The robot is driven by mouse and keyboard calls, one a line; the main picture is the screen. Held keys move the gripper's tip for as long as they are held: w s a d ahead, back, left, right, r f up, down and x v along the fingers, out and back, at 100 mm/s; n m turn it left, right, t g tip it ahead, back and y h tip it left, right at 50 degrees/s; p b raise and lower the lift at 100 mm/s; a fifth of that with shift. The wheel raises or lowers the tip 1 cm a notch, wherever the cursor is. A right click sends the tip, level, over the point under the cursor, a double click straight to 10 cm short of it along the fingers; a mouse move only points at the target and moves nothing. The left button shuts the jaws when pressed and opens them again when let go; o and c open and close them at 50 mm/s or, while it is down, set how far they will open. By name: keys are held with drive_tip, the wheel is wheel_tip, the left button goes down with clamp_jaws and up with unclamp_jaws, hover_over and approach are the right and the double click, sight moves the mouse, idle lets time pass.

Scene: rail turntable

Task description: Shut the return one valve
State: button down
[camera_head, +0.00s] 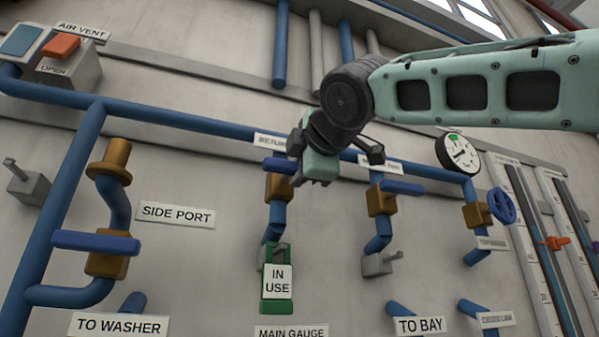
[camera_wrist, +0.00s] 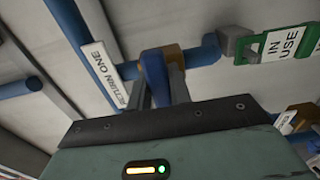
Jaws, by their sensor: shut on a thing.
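The return one valve has a brass body (camera_head: 277,187) and a blue lever (camera_head: 277,164), on a blue pipe branch that drops from the long header pipe. The lever lies crosswise to that branch. My gripper (camera_head: 297,166) is at the lever's right part and hides some of it. In the wrist view the lever (camera_wrist: 154,78) stands between the two fingers of my gripper (camera_wrist: 158,88), which are shut on it. The brass body (camera_wrist: 174,58) shows just beyond. The label RETURN ONE (camera_wrist: 106,72) is readable there, but is partly hidden in the head view.
The SIDE PORT label (camera_head: 176,214) and another blue-lever valve (camera_head: 97,242) are left.

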idle(0.5)
drive_tip(key=c, duration=1.3)
unclamp_jaws()
drive_tip(key=b+v, duration=0.4)
drive_tip(key=v, duration=1.3)
drive_tip(key=shift+s+b, duration=0.2)
drive_tip(key=shift+b, duration=0.1)
